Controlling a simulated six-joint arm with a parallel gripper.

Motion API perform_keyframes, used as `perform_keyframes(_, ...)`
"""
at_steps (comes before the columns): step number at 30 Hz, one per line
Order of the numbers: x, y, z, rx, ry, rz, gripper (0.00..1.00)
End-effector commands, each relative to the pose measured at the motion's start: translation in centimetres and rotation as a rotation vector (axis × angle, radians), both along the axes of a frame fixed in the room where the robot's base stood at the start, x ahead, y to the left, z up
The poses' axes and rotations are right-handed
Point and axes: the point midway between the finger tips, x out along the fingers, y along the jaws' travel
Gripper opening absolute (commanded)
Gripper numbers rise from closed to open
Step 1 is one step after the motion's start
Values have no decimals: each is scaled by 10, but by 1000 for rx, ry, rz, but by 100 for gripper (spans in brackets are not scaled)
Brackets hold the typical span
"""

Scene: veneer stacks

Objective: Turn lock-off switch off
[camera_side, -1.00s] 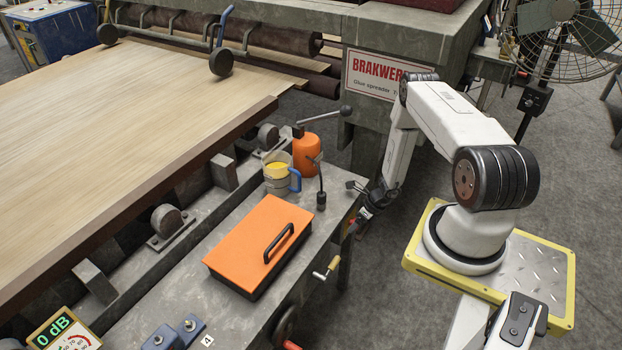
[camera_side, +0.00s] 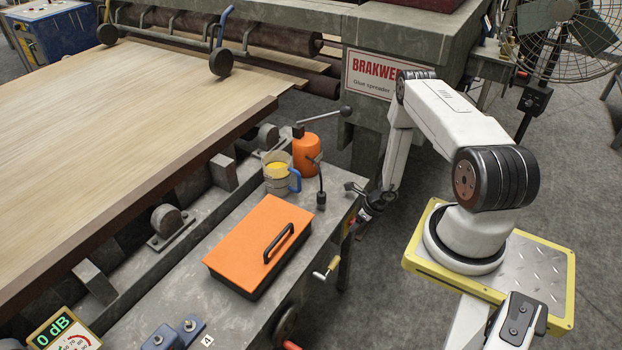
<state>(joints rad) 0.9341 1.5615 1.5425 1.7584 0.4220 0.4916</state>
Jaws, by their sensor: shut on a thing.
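The lock-off switch (camera_side: 348,226) is a small yellow and red part on the right end face of the grey bench, below its top edge. It is partly hidden by my gripper (camera_side: 357,212). My gripper is at the switch, with its jaws shut on it. The jaws are small and dark in this view, so the exact grip and the angle of the switch handle are hard to make out.
On the bench (camera_side: 215,248) lie an orange case (camera_side: 255,240) with a black handle, a cup (camera_side: 277,178) with yellow contents and an orange canister (camera_side: 306,152). A crank (camera_side: 327,268) sticks out from the bench front. The floor (camera_side: 375,290) in front is clear.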

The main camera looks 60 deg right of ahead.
Motion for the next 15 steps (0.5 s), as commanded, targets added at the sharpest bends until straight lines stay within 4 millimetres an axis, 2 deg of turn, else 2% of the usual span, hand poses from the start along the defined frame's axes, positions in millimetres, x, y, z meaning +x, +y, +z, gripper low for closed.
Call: perform_keyframes(15, 5, 1, 2, -94, -11, 3, 0)
